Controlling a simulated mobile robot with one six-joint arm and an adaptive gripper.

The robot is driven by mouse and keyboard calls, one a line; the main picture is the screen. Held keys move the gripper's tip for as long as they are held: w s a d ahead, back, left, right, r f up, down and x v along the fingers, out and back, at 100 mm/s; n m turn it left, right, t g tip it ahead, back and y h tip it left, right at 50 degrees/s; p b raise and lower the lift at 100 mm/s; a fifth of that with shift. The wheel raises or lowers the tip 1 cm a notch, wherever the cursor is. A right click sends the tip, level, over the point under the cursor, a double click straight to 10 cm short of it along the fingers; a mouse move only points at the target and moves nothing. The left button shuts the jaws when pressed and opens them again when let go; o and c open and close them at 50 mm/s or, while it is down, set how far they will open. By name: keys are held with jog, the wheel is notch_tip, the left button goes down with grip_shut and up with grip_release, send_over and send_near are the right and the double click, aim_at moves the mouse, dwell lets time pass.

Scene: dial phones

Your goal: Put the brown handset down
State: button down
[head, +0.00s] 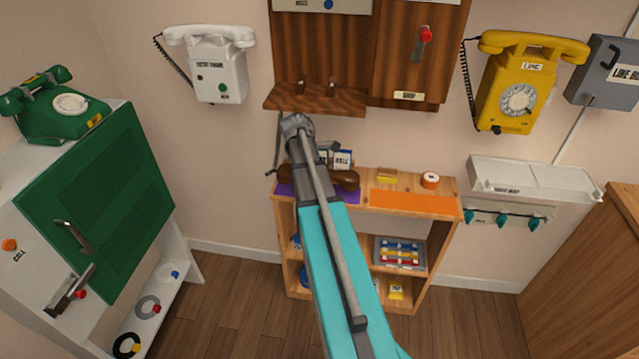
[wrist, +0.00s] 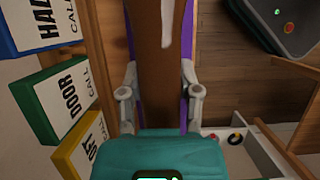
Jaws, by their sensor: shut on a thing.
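The brown handset (head: 347,180) is at the left part of the wooden shelf unit's top, over a purple mat (head: 285,190). My arm crosses in front of its middle in the head view. In the wrist view the handset (wrist: 160,40) runs up the middle of the picture, with strips of the purple mat (wrist: 131,50) beside it. My gripper (wrist: 160,95) has a finger on each side of the handset and is shut on it. Its fingers are hidden in the head view. I cannot tell whether the handset touches the mat.
Upright call cards (head: 343,159) stand behind the handset; the wrist view shows blue, green (wrist: 55,95) and yellow ones close by. A wooden panel (head: 325,60) hangs above.

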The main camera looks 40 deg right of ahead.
jog(key=shift+f+b, duration=1.8)
jog(key=shift+f, duration=0.15)
jog(key=shift+c, duration=1.5)
grip_release()
jog(key=shift+r, duration=0.25)
